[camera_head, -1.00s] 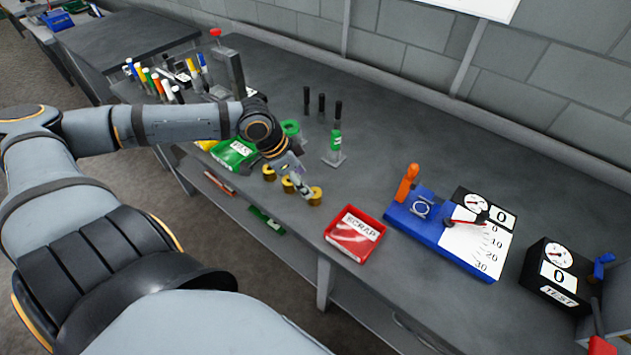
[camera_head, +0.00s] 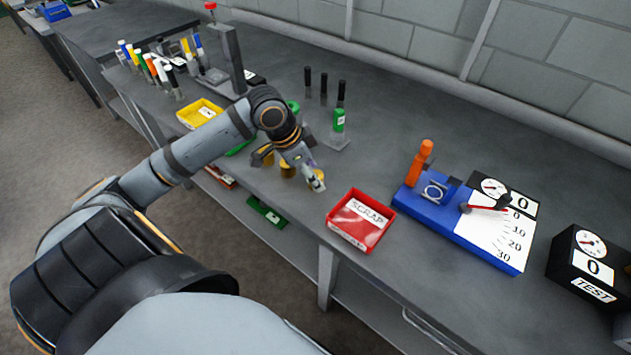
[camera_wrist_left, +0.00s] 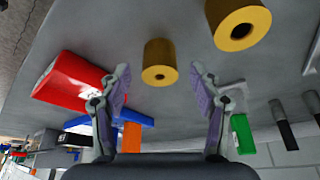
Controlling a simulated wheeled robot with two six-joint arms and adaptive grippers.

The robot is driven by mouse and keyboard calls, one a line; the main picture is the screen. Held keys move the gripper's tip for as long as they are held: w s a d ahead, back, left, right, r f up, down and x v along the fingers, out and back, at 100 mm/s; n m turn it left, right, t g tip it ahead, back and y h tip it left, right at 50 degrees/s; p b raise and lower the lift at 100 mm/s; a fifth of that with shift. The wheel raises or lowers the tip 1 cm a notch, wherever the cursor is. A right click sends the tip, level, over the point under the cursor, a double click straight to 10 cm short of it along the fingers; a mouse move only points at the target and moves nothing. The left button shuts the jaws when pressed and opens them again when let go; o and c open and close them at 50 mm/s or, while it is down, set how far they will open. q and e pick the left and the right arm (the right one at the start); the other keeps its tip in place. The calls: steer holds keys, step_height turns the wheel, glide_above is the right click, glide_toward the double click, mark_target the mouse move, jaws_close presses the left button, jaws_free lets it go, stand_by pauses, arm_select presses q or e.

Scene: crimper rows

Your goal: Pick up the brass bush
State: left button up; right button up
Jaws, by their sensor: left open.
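Brass bushes stand in a short row on the grey bench. In the head view two show beside my gripper, a middle one (camera_head: 287,170) and a far one (camera_head: 267,157); a third is mostly hidden by the fingers. My left gripper (camera_head: 316,182) points down at the near end of this row. In the left wrist view the open fingers (camera_wrist_left: 160,75) have one brass bush (camera_wrist_left: 160,62) centred ahead of the gap between them, with nothing held. A second bush (camera_wrist_left: 238,24) lies to the right, cut by the top edge. My right gripper is not in view.
A red SCRAP tray (camera_head: 361,220) stands to the right of the gripper, near the bench edge. Beyond it is a blue gauge fixture (camera_head: 465,227) with an orange handle (camera_head: 420,162). A yellow tray (camera_head: 199,113) is left.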

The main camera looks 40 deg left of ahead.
arm_select(q)
steer(key=shift+x, duration=1.05)
jaws_close()
steer(key=shift+r+p, duration=0.4)
steer(key=r+p, duration=0.4)
steer(key=p, duration=0.1)
steer(key=shift+s+d+r+p, duration=0.15)
steer(key=shift+s+r+p, duration=0.05)
steer(key=shift+r+p, duration=0.1)
steer(key=s+d+r+p, duration=0.7)
steer(key=s+p, duration=0.3)
steer(key=p, duration=0.2)
steer(key=shift+s+d+r, duration=0.3)
steer(key=shift+d+r, duration=0.1)
steer(key=shift+d, duration=0.4)
